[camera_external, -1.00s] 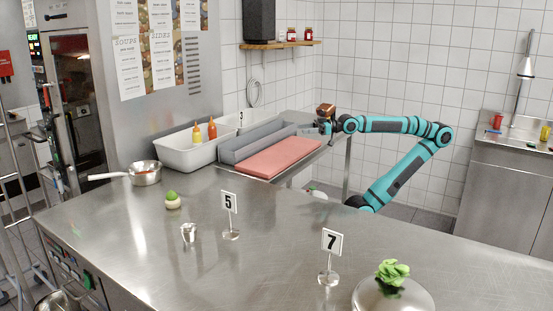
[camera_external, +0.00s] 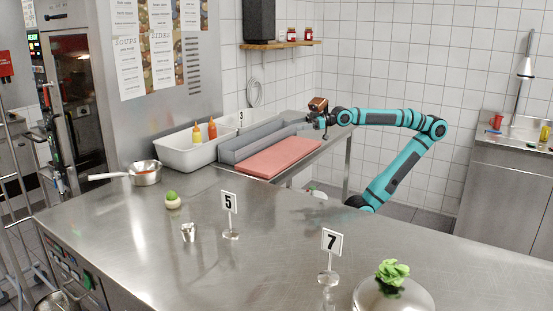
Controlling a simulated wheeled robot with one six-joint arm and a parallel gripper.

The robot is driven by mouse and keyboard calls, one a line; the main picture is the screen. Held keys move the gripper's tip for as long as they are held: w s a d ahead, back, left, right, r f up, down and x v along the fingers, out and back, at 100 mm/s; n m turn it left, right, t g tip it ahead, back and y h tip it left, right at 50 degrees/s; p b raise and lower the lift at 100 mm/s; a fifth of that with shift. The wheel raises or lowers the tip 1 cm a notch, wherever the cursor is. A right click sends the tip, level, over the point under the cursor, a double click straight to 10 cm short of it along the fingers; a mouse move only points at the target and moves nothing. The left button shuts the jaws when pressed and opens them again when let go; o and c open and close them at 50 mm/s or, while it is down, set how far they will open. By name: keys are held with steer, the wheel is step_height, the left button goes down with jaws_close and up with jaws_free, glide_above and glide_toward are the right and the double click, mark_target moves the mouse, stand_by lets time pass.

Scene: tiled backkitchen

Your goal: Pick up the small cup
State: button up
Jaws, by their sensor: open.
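A small shiny metal cup (camera_external: 188,232) stands on the steel counter (camera_external: 270,235), left of the number 5 sign. My gripper (camera_external: 321,126) is open, above the back end of the counter area near the grey trays and the pink board. It is well apart from the cup, behind it and to its right. The fingers are small in this view, and I see nothing between them.
A number 5 sign (camera_external: 229,203) stands close right of the cup, with a green-topped white item (camera_external: 172,200) behind it. A saucepan (camera_external: 145,173), white tub (camera_external: 188,154), pink board (camera_external: 278,158) and number 7 sign (camera_external: 331,243) also stand around.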

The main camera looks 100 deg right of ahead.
steer(key=w+a+r+n+g+y, duration=0.1)
steer(key=w+a+r+n+g, duration=0.3)
steer(key=w, duration=1)
steer(key=n+g+y, duration=0.2)
steer(key=n+g, duration=0.5)
steer(key=g, duration=0.3)
glide_above(187, 240)
steer(key=s+d, duration=0.1)
steer(key=d, duration=0.3)
steer(key=f, duration=1.9)
steer(key=shift+s+a+f, duration=0.1)
steer(key=shift+s+f, duration=0.1)
steer(key=shift+f, duration=0.1)
steer(key=shift+s+x, duration=0.15)
steer(key=shift+x, duration=1.15)
steer(key=shift+s+x, duration=0.15)
steer(key=shift+x, duration=1.2)
steer(key=shift+a, duration=0.1)
steer(key=shift+c, duration=0.3)
steer(key=c, duration=1)
